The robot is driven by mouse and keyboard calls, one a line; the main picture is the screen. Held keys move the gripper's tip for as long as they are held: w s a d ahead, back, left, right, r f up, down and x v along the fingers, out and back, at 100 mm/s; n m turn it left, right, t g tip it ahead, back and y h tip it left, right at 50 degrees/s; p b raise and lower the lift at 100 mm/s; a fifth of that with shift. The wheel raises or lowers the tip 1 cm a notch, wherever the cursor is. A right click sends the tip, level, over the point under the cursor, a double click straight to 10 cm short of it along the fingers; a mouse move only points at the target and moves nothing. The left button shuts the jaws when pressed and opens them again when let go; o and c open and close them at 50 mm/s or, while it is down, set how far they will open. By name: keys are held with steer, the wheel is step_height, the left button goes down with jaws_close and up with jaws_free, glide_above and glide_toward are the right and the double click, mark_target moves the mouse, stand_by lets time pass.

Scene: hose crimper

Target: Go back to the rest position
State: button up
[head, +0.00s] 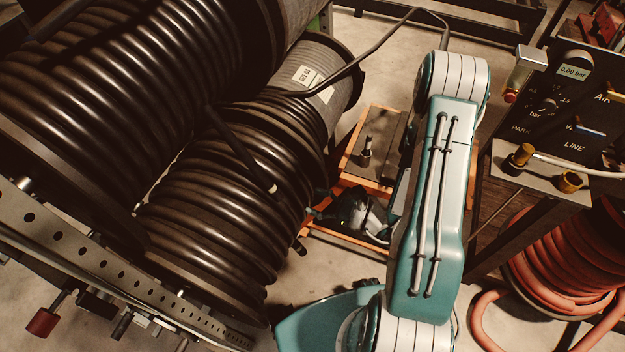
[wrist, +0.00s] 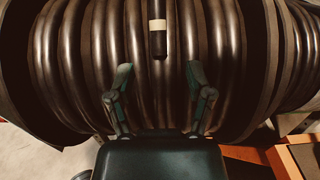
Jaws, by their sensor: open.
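My gripper (wrist: 158,78) is open and empty in the wrist view, its two dark green fingers spread apart in front of a reel of black hose (wrist: 85,60). A loose black hose end with a pale band (wrist: 157,26) hangs in front of the coils, just beyond the gap between the fingertips. In the head view the same banded hose end (head: 272,188) lies across the lower reel (head: 205,225). There my gripper (head: 316,213) is low beside that reel, partly hidden by my teal arm.
A larger hose reel (head: 150,90) fills the upper left. A perforated metal rail (head: 110,268) runs along the lower left. An orange-edged stand (head: 345,172) is behind my arm. A gauge panel (head: 575,100) and a red hose coil (head: 565,265) are at right. Some concrete floor is clear at the bottom.

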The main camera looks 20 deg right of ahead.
steer(key=s+a+r+n+g+h, duration=0.2)
steer(key=s+a+r+n+g, duration=0.15)
steer(key=r+n+g, duration=0.45)
steer(key=s+a+r+n+g+h, duration=0.1)
steer(key=s+a+r+n+g, duration=0.1)
steer(key=s+r+n+g, duration=0.55)
steer(key=d+r+n+t+h, duration=0.7)
steer(key=r+n+t+h, duration=0.3)
steer(key=r+h, duration=0.1)
steer(key=shift+s+d+r, duration=0.15)
steer(key=shift+d+r, duration=0.2)
steer(key=shift+r, duration=0.4)
steer(key=shift+c, duration=0.6)
steer(key=shift+s, duration=0.1)
